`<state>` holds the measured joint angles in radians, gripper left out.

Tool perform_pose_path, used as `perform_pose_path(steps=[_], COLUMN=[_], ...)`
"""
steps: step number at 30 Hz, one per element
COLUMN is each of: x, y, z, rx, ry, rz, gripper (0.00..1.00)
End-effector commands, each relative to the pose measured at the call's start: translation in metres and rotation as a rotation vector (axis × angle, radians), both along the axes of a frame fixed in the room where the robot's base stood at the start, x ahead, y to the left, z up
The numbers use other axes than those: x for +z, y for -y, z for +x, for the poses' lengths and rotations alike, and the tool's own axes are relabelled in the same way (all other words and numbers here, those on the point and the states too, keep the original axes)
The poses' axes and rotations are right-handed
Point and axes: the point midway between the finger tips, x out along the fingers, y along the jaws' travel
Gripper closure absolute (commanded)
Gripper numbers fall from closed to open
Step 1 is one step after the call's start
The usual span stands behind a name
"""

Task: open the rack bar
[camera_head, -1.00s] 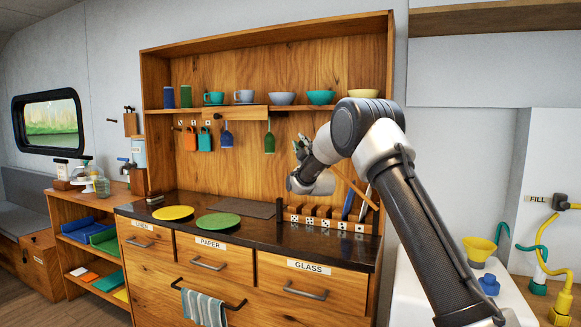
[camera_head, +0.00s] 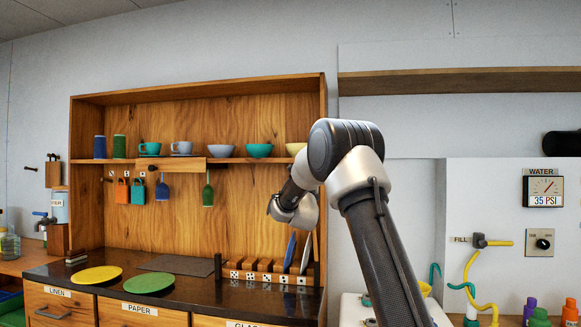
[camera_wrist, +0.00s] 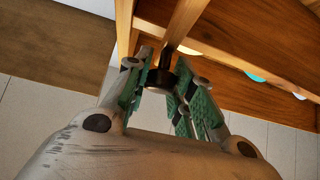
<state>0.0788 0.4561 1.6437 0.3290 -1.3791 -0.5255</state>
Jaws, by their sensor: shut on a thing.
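The plate rack (camera_head: 268,278) stands at the right end of the dark counter, with dice-marked blocks along its front. A blue plate (camera_head: 290,248) leans upright in its right part. A short dark post (camera_head: 218,265) stands at its left end. In the wrist view, my gripper (camera_wrist: 165,88) has its green-padded fingers closed around the dark knob (camera_wrist: 158,78) at the end of the wooden rack bar (camera_wrist: 185,22). The bar runs away from the fingers toward the top of that view. In the head view, my arm hides the fingers and the bar.
A shelf (camera_head: 230,160) with cups and bowls runs above the counter, with utensils hanging below. A yellow plate (camera_head: 95,275) and green plate (camera_head: 162,283) lie left. A wall cabinet with hoses and a water gauge (camera_head: 543,190) stands right.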

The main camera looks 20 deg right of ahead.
Motion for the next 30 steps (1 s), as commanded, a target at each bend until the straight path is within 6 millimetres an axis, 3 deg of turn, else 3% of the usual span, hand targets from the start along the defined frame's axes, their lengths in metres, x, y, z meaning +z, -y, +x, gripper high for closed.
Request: perform_pose_path(steps=[7, 20, 21, 24, 30], x=[-0.001, -0.002, -0.002, -0.001, 0.0], y=[0.017, 0.019, 0.019, 0.019, 0.019], z=[-0.011, -0.013, -0.013, -0.013, -0.013], rx=[-0.002, 0.0, -0.001, 0.0, 0.0], ry=[0.028, 0.03, 0.03, 0.032, 0.033], rz=[0.045, 0.053, 0.053, 0.052, 0.052], gripper=[1.0, 1.0, 0.7, 0.53, 0.53])
